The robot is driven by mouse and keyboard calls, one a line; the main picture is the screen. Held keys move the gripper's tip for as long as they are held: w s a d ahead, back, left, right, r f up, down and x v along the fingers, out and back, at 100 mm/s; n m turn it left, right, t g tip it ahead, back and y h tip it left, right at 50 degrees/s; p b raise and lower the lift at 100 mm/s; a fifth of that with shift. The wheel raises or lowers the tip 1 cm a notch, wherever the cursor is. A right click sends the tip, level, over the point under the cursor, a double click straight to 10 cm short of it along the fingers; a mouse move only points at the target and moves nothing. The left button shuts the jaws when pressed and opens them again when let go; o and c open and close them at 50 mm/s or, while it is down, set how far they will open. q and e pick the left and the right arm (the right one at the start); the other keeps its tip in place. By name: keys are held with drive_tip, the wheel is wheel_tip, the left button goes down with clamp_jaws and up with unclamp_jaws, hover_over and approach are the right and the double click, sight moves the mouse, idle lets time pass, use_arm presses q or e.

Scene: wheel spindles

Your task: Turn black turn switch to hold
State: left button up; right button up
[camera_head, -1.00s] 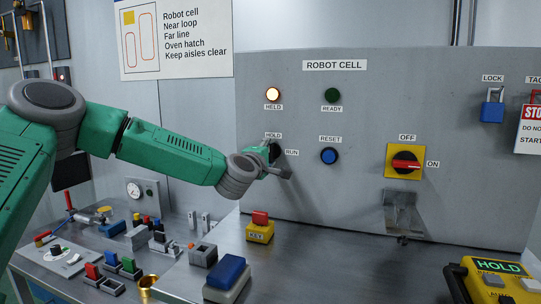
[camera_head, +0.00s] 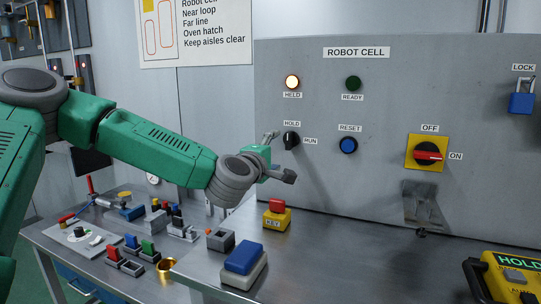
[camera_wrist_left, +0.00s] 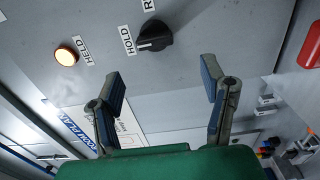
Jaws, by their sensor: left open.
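The black turn switch (camera_head: 291,140) is on the grey ROBOT CELL panel, with HOLD above it and RUN to its right. It stands upright, and in the wrist view the switch (camera_wrist_left: 154,36) has its white mark on the side facing the HOLD label (camera_wrist_left: 127,40). The HELD lamp (camera_head: 292,82) is lit; the READY lamp (camera_head: 353,83) is dark. My left gripper (camera_head: 279,156) is open and empty, in front of the panel, a little below the switch. In the wrist view its fingers (camera_wrist_left: 162,86) are spread wide, apart from the switch. My right gripper is not in view.
A blue RESET button (camera_head: 348,146) and a red-and-yellow OFF/ON switch (camera_head: 428,153) are to the right. Below stand a KEY block (camera_head: 276,215) and a blue-topped block (camera_head: 243,260) on the metal bench. Several small parts crowd the bench at left.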

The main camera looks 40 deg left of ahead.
use_arm(q)
drive_tip(key=shift+v, duration=1.3)
